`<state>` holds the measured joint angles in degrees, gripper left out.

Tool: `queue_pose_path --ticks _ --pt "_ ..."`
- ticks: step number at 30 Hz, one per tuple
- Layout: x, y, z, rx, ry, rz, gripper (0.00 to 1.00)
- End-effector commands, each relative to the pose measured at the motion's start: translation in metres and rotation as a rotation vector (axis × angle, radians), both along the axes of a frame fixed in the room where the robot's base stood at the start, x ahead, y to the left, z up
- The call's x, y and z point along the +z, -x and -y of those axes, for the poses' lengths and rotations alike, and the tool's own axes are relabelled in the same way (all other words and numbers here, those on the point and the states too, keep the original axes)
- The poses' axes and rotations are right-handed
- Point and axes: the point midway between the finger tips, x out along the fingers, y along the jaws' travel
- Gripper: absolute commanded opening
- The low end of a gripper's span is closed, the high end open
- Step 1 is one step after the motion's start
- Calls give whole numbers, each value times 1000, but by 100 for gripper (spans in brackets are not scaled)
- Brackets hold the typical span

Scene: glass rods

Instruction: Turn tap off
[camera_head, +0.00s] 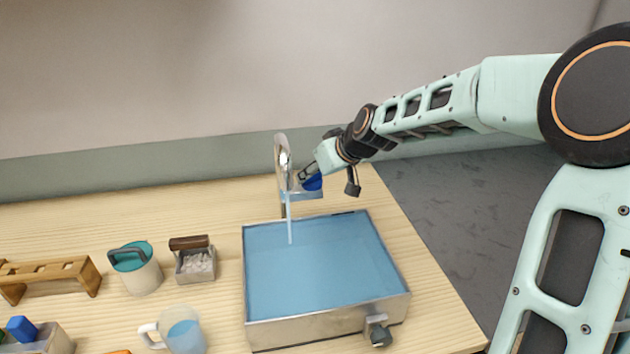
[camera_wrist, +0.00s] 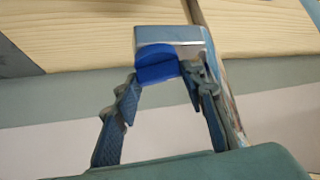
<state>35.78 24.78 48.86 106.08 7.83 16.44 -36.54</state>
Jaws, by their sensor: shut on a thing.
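The metal tap (camera_head: 280,148) stands behind the sink, with a curved spout and a blue handle (camera_head: 313,182) on its right side. A pale stream of water (camera_head: 289,222) runs from it down into the sink (camera_head: 300,331), which holds blue water. My gripper (camera_head: 306,175) reaches in from the right and is shut on the blue handle. In the wrist view the blue handle (camera_wrist: 157,66) sits between the fingertips of my gripper (camera_wrist: 163,80), against the metal tap body (camera_wrist: 182,36). The exact finger contact is partly hidden.
Left of the sink are a metal box with a brown handle (camera_head: 189,243), a teal-lidded pot (camera_head: 140,277), a glass mug (camera_head: 183,332) and a wooden rack (camera_head: 50,274). A drain valve (camera_head: 378,332) juts from the sink's front. The wall is behind the tap.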

Motion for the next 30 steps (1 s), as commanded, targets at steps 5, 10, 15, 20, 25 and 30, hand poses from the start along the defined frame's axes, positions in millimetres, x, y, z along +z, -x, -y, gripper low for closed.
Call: queue_pose_path --ticks 5,10,15,20,25,30 --pt "-1 0 -3 -74 3 4 14" --pt "-2 1 -4 -142 3 4 14" --pt "-1 1 -5 -208 2 6 14" --pt "-1 1 -5 -266 3 6 14" --pt "-1 1 -5 -318 1 3 14" --pt "-1 1 -5 -357 0 3 14"
